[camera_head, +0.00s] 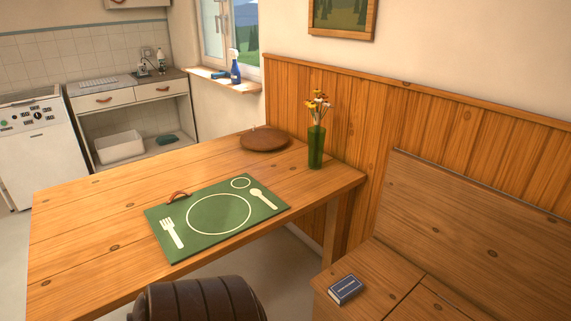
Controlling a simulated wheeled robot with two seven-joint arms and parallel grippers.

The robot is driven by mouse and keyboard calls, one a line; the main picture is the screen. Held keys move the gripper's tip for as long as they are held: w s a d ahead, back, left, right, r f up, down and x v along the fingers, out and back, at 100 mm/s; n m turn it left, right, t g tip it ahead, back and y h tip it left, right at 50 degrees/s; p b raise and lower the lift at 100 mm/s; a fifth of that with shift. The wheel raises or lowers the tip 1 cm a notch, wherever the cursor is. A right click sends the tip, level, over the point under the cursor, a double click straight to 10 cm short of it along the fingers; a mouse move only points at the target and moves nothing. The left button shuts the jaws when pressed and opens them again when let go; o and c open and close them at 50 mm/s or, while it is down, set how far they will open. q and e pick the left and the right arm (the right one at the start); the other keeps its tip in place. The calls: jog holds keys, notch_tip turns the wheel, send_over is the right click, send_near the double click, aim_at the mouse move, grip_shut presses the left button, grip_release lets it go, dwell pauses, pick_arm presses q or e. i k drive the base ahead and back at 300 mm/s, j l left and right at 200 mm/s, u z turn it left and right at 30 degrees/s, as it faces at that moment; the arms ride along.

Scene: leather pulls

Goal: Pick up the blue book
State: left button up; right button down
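A small blue book (345,289) lies flat on the seat of the wooden bench at the lower right. Its cover is dark blue with pale marks too small to read, and a light page edge shows at its front. Nothing covers it. Neither of my grippers shows in the head view.
A wooden table (90,236) bears a green place mat (219,240), a brown round board (263,139) and a green vase (316,147) with flowers. The wooden bench (367,266) stands right of it. A dark brown rounded object (198,300) stands at the table's front edge.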

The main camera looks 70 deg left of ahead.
aim_at(344, 290)
jog(key=u, duration=1.55)
jog(key=i+j+u, duration=0.15)
jog(key=j, duration=0.1)
